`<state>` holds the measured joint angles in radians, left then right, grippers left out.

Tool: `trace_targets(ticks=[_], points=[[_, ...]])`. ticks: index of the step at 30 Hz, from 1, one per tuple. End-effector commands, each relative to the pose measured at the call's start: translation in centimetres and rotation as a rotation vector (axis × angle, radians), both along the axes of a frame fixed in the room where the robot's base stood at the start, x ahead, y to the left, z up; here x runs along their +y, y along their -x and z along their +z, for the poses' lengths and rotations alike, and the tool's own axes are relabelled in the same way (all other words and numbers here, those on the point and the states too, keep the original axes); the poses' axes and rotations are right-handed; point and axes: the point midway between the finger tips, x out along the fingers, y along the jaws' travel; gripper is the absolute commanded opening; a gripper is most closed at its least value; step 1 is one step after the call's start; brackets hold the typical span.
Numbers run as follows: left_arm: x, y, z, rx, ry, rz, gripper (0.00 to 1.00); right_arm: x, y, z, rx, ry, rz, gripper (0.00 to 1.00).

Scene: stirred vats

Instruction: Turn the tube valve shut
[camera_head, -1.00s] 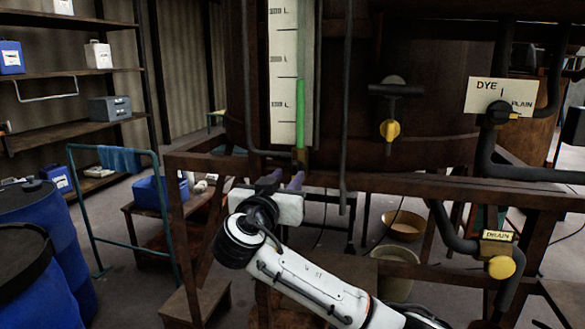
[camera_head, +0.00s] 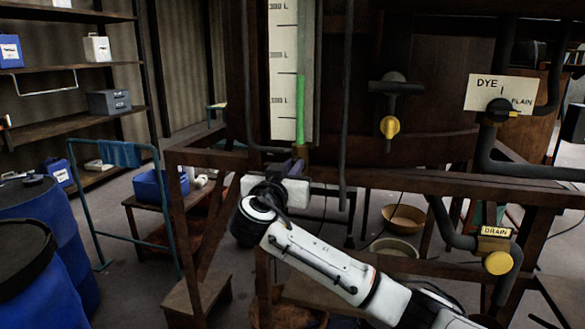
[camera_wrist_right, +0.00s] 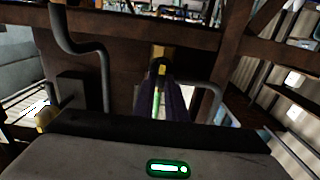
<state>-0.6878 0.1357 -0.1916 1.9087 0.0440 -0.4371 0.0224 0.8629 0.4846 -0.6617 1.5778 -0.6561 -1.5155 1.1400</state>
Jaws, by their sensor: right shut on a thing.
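The sight tube (camera_head: 300,108) with green liquid stands beside a white litre scale (camera_head: 284,75) on the vat. The tube valve is at the tube's foot and is mostly hidden behind my right gripper (camera_head: 299,154). In the right wrist view, the purple fingers of my right gripper (camera_wrist_right: 160,92) are shut around a small part of the valve, with a yellow and dark piece of the tube valve (camera_wrist_right: 162,68) showing at their tips. The green tube shows between the fingers. The exact angle of the valve handle is hidden. My left gripper is not in view.
A brown frame beam (camera_head: 400,180) runs across just by the gripper. A yellow-handled valve (camera_head: 390,127), a DYE/PLAIN valve (camera_head: 500,108) and a DRAIN valve (camera_head: 498,262) are to the right. Blue barrels (camera_head: 70,240) and a trolley rail (camera_head: 120,145) stand left.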

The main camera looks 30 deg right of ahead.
Motion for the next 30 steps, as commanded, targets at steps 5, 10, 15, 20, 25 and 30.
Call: trace_targets(ticks=[5, 10, 15, 20, 25, 30], points=[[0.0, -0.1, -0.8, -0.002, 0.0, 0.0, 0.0, 0.0, 0.0, -0.3, -0.015, -0.014, 0.0, 0.0], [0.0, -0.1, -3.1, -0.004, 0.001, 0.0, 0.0, 0.0, 0.1, -0.8, -0.064, -0.057, 0.001, 0.0], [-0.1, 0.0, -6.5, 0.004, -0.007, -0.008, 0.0, 0.0, 0.2, -1.3, -0.153, -0.136, 0.002, 0.0], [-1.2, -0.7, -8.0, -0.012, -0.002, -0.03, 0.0, -0.1, 0.3, -1.3, -0.263, -0.23, 0.001, 0.0], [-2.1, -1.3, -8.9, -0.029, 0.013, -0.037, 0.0, -0.2, 0.4, -1.1, -0.384, -0.334, 0.0, 0.0], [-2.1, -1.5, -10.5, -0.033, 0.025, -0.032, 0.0, -0.3, 0.5, -1.1, -0.506, -0.439, 0.0, 0.0]])
